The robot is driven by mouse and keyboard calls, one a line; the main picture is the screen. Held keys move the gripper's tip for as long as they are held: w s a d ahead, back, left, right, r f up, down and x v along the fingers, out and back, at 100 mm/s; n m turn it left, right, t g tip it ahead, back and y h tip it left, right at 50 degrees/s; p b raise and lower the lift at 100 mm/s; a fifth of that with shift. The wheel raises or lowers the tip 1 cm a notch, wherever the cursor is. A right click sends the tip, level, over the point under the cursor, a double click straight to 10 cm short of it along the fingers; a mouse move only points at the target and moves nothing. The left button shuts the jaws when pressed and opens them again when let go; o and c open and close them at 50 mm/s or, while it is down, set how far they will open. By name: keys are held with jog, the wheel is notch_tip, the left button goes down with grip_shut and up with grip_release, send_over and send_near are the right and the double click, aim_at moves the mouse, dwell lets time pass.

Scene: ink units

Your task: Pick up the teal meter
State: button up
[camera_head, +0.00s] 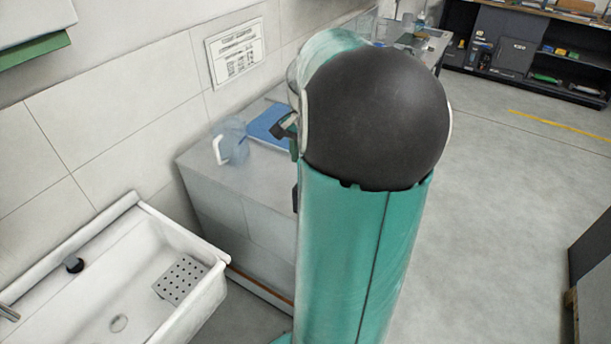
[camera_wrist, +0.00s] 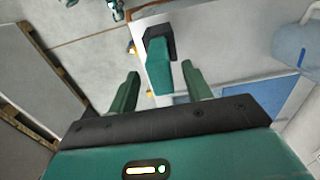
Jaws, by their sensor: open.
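The teal meter (camera_wrist: 162,76), a teal block with a black part around its far end, shows in the wrist view just ahead of my gripper (camera_wrist: 160,72). My gripper is open, with one green finger on each side of the meter's near end. A gap shows between the meter and each finger; I cannot tell the height between them. In the head view my arm covers much of the counter. A small dark and green shape shows at the arm's left edge, and I cannot tell whether it is meter or gripper.
A translucent blue jug (camera_head: 234,142) with a white handle stands on the grey counter (camera_head: 205,165), beside a blue flat thing (camera_head: 268,124). The jug also shows in the wrist view (camera_wrist: 294,46). A white sink (camera_head: 130,285) is at lower left. Open floor lies right.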

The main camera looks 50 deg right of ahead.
notch_tip(320, 180, down, 3)
jog(key=shift+f, duration=0.2)
grip_shut()
jog(key=shift+r, duration=0.1)
